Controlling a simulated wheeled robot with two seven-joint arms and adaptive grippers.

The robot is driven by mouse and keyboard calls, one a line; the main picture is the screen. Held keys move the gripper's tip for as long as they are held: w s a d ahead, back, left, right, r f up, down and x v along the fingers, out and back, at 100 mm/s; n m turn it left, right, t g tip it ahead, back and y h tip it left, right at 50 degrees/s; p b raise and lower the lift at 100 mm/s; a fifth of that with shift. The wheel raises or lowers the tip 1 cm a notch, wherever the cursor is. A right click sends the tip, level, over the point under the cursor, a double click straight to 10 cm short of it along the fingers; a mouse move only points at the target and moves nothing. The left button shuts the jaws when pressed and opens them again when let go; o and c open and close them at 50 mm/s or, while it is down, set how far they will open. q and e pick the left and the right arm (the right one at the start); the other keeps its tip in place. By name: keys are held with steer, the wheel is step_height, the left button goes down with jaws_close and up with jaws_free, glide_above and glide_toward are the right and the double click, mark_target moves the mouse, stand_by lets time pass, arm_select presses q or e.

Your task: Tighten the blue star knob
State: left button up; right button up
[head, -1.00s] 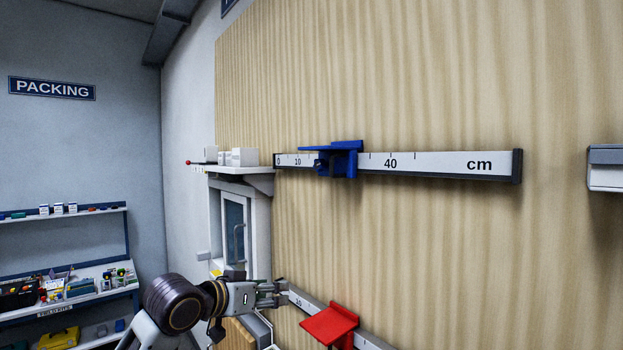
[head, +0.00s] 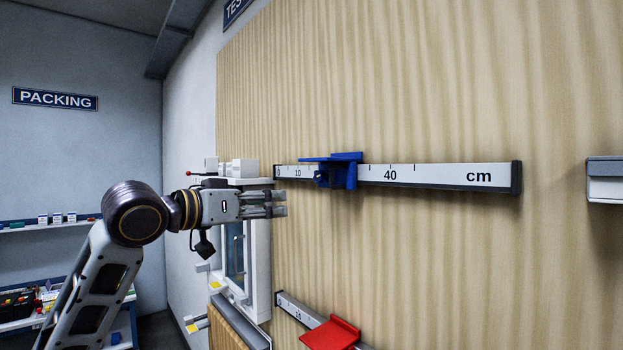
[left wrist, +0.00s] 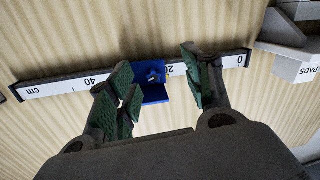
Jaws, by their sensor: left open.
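The blue star knob (head: 321,178) shows small and dark on the left side of a blue slider (head: 345,172), which sits on the upper ruler rail (head: 440,174) on the wooden wall. In the left wrist view the knob (left wrist: 153,76) and slider (left wrist: 154,96) appear between the fingers, beyond them. My left gripper (head: 280,204) is open and empty, left of the slider and slightly lower, apart from it. It also shows in the left wrist view (left wrist: 160,88). My right gripper is out of view.
A red slider (head: 332,332) sits on a lower rail (head: 294,310). A small shelf with white boxes (head: 238,168) is behind my left gripper. A grey-white box (head: 606,182) is on the wall at right. The wall between the rails is clear.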

mark_target(317, 177)
arm_select(q)
steer(key=shift+m+h, duration=0.3)
steer(key=shift+h, duration=0.2)
steer(key=s+r, duration=0.1)
steer(key=r, duration=0.2)
steer(key=s+r, duration=0.1)
steer(key=r, duration=0.1)
steer(key=shift+s+r, duration=0.15)
steer(key=shift+s, duration=0.15)
steer(key=p+x, duration=0.4)
steer(key=x, duration=0.8)
steer(key=shift+w+r, duration=0.15)
steer(key=shift+x, duration=0.8)
steer(key=c, duration=1.1)
steer(key=shift+o, duration=0.2)
